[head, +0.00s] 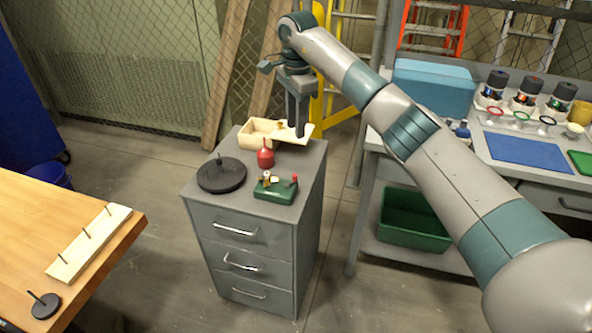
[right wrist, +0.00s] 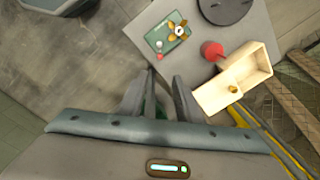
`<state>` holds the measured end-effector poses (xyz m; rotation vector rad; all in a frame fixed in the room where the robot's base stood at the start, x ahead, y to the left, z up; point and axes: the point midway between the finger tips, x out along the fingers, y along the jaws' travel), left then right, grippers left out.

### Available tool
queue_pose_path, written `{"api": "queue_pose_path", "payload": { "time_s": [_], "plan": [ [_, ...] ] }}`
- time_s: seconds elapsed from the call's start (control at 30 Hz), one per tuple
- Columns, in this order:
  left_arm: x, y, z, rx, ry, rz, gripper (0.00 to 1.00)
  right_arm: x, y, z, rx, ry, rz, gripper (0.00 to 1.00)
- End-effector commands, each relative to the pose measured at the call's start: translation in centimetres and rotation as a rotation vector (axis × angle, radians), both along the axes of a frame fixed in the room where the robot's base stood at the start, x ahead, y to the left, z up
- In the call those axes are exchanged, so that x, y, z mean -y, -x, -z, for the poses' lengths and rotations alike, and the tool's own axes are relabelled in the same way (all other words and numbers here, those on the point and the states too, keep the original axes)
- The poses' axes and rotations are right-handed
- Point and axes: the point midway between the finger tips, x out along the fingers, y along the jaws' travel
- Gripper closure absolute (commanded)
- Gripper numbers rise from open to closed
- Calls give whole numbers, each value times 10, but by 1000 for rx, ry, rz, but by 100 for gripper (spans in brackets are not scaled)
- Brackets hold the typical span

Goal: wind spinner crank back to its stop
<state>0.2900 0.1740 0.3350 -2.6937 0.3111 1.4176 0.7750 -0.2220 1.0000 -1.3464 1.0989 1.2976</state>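The spinner is a green box (head: 275,190) on top of the grey drawer cabinet, near its front edge. A small gold propeller (head: 266,178) stands on it, and a red-tipped crank knob (head: 295,178) is at its right end. In the right wrist view the green box (right wrist: 158,33) is ahead of the fingers, with the gold propeller (right wrist: 178,31) and the red knob (right wrist: 160,56). My right gripper (head: 301,131) is above the cabinet's back right, behind and apart from the spinner. Its fingers (right wrist: 160,80) are spread with nothing between them. My left gripper is out of view.
A red bulb-shaped object (head: 265,157), a black disc with a peg (head: 222,178) and a pale wooden box (head: 255,139) share the cabinet top. A wooden table (head: 100,260) with a pegged board is at left; a workbench (head: 480,150) is at right.

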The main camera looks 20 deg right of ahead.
Motion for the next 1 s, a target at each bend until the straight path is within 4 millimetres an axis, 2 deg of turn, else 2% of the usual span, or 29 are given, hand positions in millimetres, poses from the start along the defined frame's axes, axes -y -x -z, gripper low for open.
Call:
{"api": "queue_pose_path", "payload": {
  "time_s": [0.27,0.43,0.7,0.87,1.0],
  "plan": [
    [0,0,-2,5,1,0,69,-1,0,6,-1,-2,1,68],
    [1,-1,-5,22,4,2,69,-1,0,20,-3,-5,1,68],
    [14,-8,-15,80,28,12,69,-2,-1,63,-5,-4,1,68],
    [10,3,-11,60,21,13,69,-2,-2,92,-5,-5,1,68],
    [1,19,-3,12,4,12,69,-2,-3,117,-5,-4,1,68]
  ]
}}
